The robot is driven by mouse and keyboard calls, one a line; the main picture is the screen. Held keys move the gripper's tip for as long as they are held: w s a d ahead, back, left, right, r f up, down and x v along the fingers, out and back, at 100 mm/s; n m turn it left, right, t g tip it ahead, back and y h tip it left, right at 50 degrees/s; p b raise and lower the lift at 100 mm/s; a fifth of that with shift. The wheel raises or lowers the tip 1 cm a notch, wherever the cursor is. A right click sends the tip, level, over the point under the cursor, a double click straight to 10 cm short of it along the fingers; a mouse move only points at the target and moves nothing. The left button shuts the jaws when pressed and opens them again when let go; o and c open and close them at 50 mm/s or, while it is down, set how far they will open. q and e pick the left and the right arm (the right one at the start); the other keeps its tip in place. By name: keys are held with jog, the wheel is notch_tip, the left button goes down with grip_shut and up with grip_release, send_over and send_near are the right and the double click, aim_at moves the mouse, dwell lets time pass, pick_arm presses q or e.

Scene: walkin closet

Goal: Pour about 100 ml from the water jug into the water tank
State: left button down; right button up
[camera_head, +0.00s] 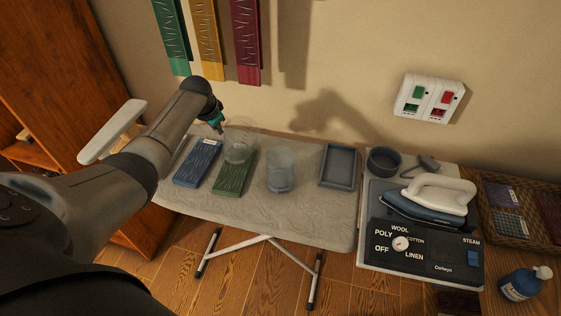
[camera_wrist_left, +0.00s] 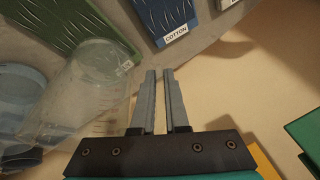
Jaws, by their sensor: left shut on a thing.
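The water jug (camera_head: 240,148) is a clear vessel at the back of the ironing board. It also shows in the left wrist view (camera_wrist_left: 88,95), with faint measuring marks and a label. My left gripper (camera_head: 218,126) is at the jug's upper left. In the wrist view its fingers (camera_wrist_left: 163,75) are close together beside the jug, shut on it; the gripped part is hard to make out. I cannot tell whether the jug touches the board. A bluish see-through container (camera_head: 281,172), apparently the water tank, stands upright right of the jug. My right gripper is out of view.
Blue (camera_head: 198,162) and green (camera_head: 234,174) slabs lie on the board (camera_head: 315,218). A grey tray (camera_head: 340,166) lies right of the tank. Farther right are a dark round pot (camera_head: 384,162), an iron (camera_head: 430,205) and its control panel (camera_head: 425,250).

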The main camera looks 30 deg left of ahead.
pick_arm(q)
jog(key=a+f+h+b, duration=0.1)
jog(key=b, duration=0.3)
jog(key=a+f+h+b, duration=0.1)
jog(key=f+h+b, duration=0.1)
jog(key=b, duration=0.2)
jog(key=shift+f+n, duration=0.15)
jog(key=shift+n, duration=0.15)
jog(key=shift+a+f+h+b, duration=0.15)
jog(key=shift+h+b, duration=0.15)
jog(key=shift+b, duration=0.35)
